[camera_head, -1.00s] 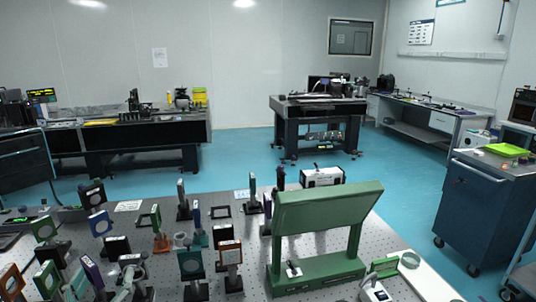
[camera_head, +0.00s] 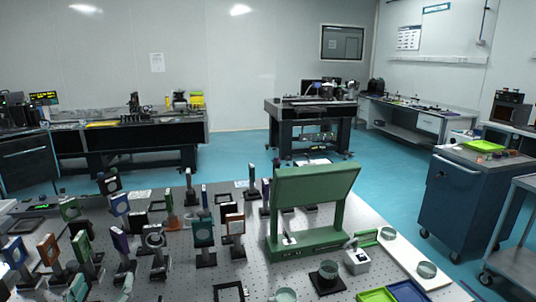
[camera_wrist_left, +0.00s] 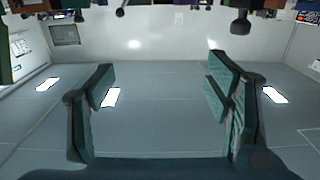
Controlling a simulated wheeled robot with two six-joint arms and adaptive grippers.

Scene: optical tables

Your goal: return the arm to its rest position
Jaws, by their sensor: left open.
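My left gripper (camera_wrist_left: 162,85) shows in the left wrist view. Its two dark green padded fingers stand wide apart with nothing between them. Behind them are a pale grey surface with bright light panels and a white wall, and the room appears upside down. In the head view I cannot make out either gripper or arm. My right gripper is not seen.
A perforated optical table (camera_head: 190,275) holds several framed optics and a green panel stand (camera_head: 315,200). Green (camera_head: 377,296) and blue (camera_head: 408,291) trays lie at its near edge. A dark blue cabinet (camera_head: 468,205) stands right. Blue floor (camera_head: 235,160) is open behind.

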